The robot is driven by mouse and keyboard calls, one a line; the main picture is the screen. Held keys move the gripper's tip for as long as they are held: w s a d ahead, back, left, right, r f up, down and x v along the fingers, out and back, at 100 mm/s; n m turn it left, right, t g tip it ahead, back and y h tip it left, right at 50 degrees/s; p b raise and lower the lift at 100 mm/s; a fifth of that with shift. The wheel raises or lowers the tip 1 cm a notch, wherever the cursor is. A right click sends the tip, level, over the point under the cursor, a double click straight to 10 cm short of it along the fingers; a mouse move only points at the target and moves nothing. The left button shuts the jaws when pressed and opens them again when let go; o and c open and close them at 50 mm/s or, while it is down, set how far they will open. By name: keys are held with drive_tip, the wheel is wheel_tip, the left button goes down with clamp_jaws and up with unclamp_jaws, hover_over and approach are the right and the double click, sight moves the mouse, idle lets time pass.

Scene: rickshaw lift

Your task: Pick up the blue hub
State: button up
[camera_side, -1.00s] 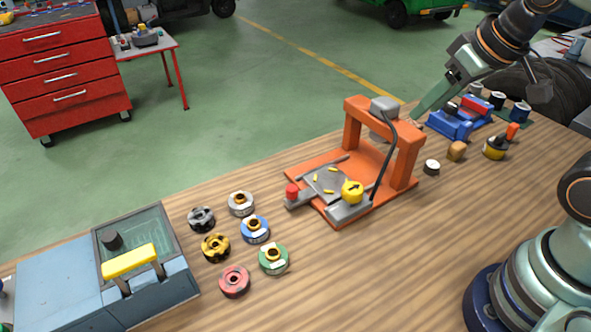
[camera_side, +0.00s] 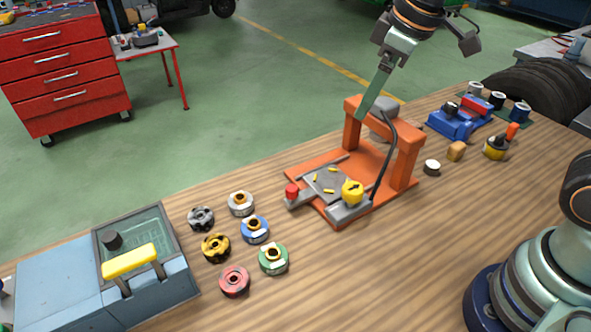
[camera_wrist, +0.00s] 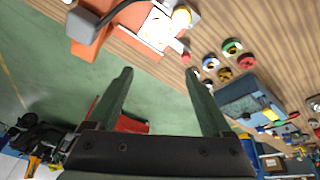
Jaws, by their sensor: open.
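The blue hub (camera_side: 254,229) lies on the wooden bench among several hubs, between the white hub (camera_side: 241,203) and the green hub (camera_side: 273,258). In the wrist view the blue hub (camera_wrist: 210,61) shows small, to the right of my right finger's tip, with nothing covering it. My gripper (camera_side: 364,112) is up behind the orange press in the side view, well right of and above the hubs. In the wrist view my gripper (camera_wrist: 158,71) has its two green fingers wide apart with nothing between them.
The orange press (camera_side: 402,165) stands between my arm and the hubs. A blue-grey box with a yellow handle (camera_side: 130,260) is left of the hubs. The yellow hub (camera_side: 215,247), black hub (camera_side: 201,219) and red hub (camera_side: 234,281) lie close by. The front bench is clear.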

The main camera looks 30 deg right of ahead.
drive_tip(key=w+a+f+n+g, duration=0.1)
drive_tip(key=w+a+f+n, duration=0.15)
drive_tip(key=a, duration=0.25)
drive_tip(key=w+a+f+n+g, duration=0.1)
drive_tip(key=w+a+f+n, duration=0.15)
drive_tip(key=a+n, duration=0.2)
drive_tip(key=n+g, duration=0.2)
drive_tip(key=n, duration=0.3)
hover_over(254, 223)
wheel_tip(254, 223, down, 9)
drive_tip(key=shift+h, duration=0.4)
wheel_tip(254, 223, down, 11)
drive_tip(key=shift+f, duration=0.15)
clamp_jaws()
